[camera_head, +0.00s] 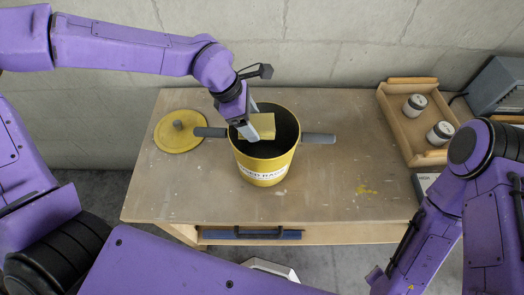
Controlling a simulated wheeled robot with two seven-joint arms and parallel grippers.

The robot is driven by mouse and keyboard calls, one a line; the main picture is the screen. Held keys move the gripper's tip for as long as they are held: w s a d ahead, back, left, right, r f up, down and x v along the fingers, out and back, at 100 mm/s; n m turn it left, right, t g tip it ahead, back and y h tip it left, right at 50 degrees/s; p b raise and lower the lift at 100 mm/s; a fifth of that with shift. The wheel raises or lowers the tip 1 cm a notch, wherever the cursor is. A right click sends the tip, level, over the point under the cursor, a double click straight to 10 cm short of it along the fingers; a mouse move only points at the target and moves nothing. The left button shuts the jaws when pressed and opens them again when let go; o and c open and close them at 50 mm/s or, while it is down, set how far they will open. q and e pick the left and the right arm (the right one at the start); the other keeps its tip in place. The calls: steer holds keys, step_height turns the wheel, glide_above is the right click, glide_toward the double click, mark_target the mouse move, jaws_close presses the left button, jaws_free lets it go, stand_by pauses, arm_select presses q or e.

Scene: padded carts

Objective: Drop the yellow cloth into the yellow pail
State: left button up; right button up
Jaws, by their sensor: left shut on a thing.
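The yellow pail (264,168) stands upright on the wooden table, with a dark inside, a white label on its front and a grey handle on each side. My left gripper (257,130) is over the pail's mouth, pointing down. It is shut on the yellow cloth (262,126), which looks like a folded flat piece. The cloth is over the opening, near the rim; whether it touches the rim I cannot tell. Part of the pail's mouth is hidden by the gripper and cloth. My right arm is at the lower right; its gripper is not clearly visible.
A yellow lid (178,141) with a knob lies left of the pail. A wooden tray (399,135) holding two white jars (415,105) is at the right, beside a grey device (499,86). The table (335,188) is clear to the front and right of the pail.

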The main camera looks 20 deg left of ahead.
arm_select(q)
steer(key=shift+s+r, duration=0.1)
steer(key=shift+r, duration=0.05)
steer(key=o, duration=1.1)
steer(key=shift+s, duration=0.1)
steer(key=shift+a+r, duration=0.1)
steer(key=shift+r, duration=0.2)
steer(key=b+v, duration=0.1)
steer(key=v, duration=0.9)
steer(key=shift+f, duration=0.1)
